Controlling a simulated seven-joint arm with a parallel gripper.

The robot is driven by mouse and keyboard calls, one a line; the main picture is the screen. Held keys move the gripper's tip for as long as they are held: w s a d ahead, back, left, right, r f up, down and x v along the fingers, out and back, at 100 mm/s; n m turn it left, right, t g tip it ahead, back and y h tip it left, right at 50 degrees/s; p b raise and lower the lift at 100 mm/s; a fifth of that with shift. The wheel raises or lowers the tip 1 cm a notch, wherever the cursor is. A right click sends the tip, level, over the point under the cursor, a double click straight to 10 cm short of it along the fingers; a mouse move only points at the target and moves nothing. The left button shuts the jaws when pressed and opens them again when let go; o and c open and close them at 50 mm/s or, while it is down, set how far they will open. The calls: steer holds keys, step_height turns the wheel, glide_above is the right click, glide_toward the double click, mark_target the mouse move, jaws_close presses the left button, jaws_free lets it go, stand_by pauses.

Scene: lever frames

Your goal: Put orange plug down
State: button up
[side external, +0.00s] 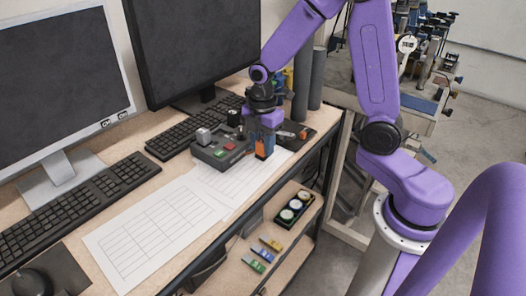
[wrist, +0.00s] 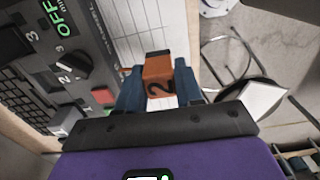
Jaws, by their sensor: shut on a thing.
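An orange plug (side external: 262,150) with a black end is held in my gripper (side external: 261,142), close beside the grey control box and low over the paper near the desk's front edge. I cannot tell whether it touches the surface. In the wrist view the orange plug (wrist: 158,72) shows a dark "2" on its face. The blue fingers of my gripper (wrist: 158,82) close on it from both sides. The control box (side external: 221,150) has a red button, a green button and knobs on top.
White printed sheets (side external: 150,233) cover the desk left of the plug. Keyboards (side external: 75,210) and two monitors (side external: 60,85) stand behind. Below the desk edge, a lower shelf holds a tray of round dials (side external: 294,208) and several coloured plugs (side external: 262,250). A dark mat (side external: 297,134) lies behind my gripper.

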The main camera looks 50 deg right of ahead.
mark_target(263, 152)
steer(key=shift+s+f, duration=0.1)
steer(key=shift+f, duration=1.3)
steer(key=shift+f, duration=0.2)
steer(key=o, duration=1)
steer(key=shift+r, duration=0.1)
step_height(263, 152, up, 12)
steer(key=shift+r, duration=0.1)
steer(key=shift+s+a, duration=0.25)
steer(key=shift+s, duration=0.05)
steer(key=s+a+m, duration=0.1)
steer(key=s, duration=0.6)
steer(key=s+a+f+m, duration=0.1)
steer(key=s+m, duration=0.1)
steer(key=s, duration=0.5)
steer(key=s+a+f+m, duration=0.1)
steer(key=s+a+m, duration=0.1)
steer(key=s, duration=0.6)
